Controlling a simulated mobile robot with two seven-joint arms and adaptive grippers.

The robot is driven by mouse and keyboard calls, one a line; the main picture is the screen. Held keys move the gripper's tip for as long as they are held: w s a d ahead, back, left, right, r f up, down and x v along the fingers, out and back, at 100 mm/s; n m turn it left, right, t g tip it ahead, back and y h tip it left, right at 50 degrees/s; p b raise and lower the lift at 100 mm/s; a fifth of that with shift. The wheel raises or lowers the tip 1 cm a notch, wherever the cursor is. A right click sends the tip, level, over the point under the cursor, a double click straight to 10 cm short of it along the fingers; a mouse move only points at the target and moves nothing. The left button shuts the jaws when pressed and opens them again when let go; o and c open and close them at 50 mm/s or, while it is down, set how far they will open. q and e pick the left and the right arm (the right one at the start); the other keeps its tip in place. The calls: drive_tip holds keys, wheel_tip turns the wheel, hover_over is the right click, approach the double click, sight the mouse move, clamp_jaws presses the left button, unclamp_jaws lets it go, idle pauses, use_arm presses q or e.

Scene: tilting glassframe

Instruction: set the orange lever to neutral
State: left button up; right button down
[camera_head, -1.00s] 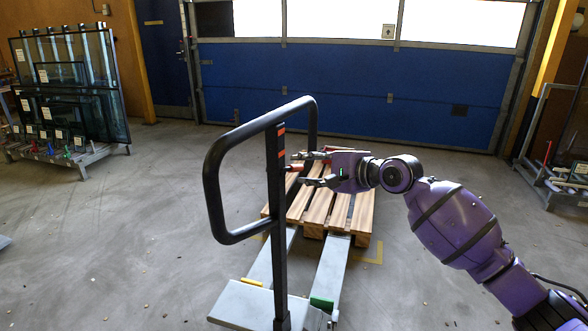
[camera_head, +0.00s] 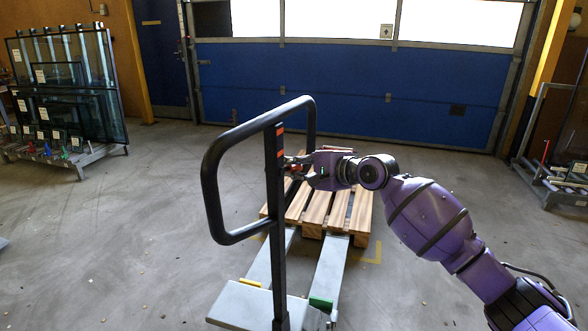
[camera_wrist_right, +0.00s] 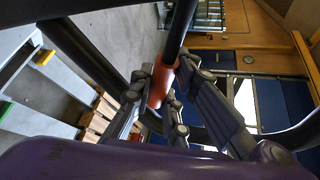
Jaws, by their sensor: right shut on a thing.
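The orange lever (camera_wrist_right: 161,80) shows in the right wrist view as an orange sleeve by a black bar, between my finger pads. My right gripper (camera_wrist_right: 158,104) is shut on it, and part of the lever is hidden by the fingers. In the head view my right gripper (camera_head: 295,164) reaches from the right to just beside the black upright post (camera_head: 276,220) of the looped handle (camera_head: 211,185). There the lever is mostly hidden by the gripper and post. My left gripper is not in view.
A wooden pallet (camera_head: 318,208) lies on the grey forks (camera_head: 330,265) behind the handle. A yellow pedal (camera_head: 250,282) and a green pedal (camera_head: 320,303) sit at the base. Glass racks stand far left (camera_head: 88,80) and far right (camera_head: 550,180). Floor around is open.

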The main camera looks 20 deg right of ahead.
drive_tip(key=r+p, duration=0.1)
drive_tip(key=r+n+t+p, duration=0.1)
drive_tip(key=r+n+p, duration=0.1)
drive_tip(key=shift+w+d+r, duration=0.2)
drive_tip(key=shift+d+r, duration=0.05)
drive_tip(key=shift+r, duration=0.05)
drive_tip(key=shift+r+n+t, duration=0.25)
drive_tip(key=shift+n+t, duration=0.05)
drive_tip(key=shift+n, duration=0.2)
drive_tip(key=shift+h+p, duration=0.3)
drive_tip(key=c, duration=1.7)
unclamp_jaws()
drive_tip(key=shift+f, duration=0.1)
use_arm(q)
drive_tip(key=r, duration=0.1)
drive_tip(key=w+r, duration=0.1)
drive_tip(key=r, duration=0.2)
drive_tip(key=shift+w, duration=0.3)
use_arm(e)
drive_tip(key=v, duration=1.2)
drive_tip(key=shift+f, duration=0.1)
